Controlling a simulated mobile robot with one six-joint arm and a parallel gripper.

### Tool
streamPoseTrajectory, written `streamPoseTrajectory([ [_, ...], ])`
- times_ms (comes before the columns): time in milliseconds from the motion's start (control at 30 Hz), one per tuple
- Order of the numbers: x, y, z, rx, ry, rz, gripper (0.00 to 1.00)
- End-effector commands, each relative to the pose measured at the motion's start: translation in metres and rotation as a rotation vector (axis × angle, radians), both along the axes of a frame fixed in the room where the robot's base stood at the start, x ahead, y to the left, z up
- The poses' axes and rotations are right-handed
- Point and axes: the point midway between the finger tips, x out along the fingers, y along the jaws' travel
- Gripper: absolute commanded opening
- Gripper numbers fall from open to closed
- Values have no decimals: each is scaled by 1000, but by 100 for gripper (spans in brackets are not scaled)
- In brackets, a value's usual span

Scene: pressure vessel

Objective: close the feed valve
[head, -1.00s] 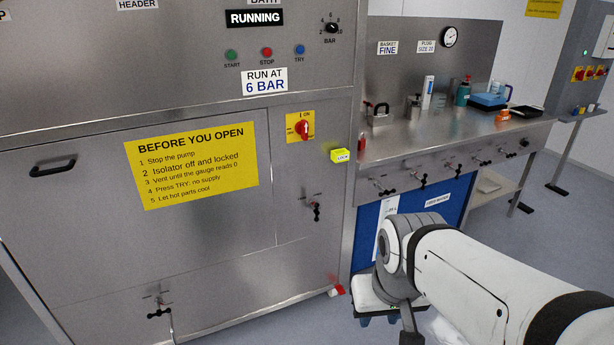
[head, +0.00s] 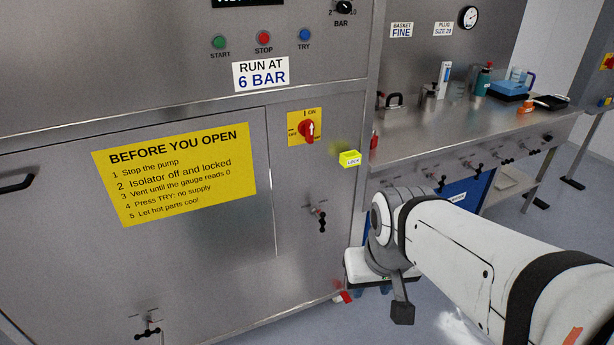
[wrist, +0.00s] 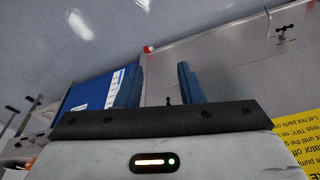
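Two valves with black handles sit on the steel cabinet front in the head view. One valve (head: 321,218) is below the isolator switch, the other valve (head: 148,330) is low on the left. Their small labels are unreadable, so I cannot tell which is the feed valve. My gripper (head: 370,289) is low, right of the cabinet valves and apart from them, partly hidden by my arm. In the wrist view its blue fingers (wrist: 160,88) are apart with nothing held. A small dark valve handle (wrist: 168,100) shows beyond the gap; the low valve (wrist: 284,31) is at upper right.
The isolator switch (head: 308,129) has a red knob, with a yellow lock (head: 350,159) beside it. A steel bench (head: 445,143) at right carries several items, with more black-handled valves along its front. A red-and-white item (head: 343,296) protrudes at the cabinet's base. Floor shows at lower right.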

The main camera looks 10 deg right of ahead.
Motion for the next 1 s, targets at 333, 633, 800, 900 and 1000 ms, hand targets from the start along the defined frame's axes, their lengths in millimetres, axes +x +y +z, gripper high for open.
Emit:
streamPoseTrajectory([
  [333,164,-6,-69,-28,-340,9,34],
  [633,323,-11,-153,-22,-762,43,34],
  [800,385,-8,-208,10,-995,70,34],
  [900,407,-6,-236,34,-1116,85,34],
  [1000,420,-5,-258,57,-1212,93,34],
])
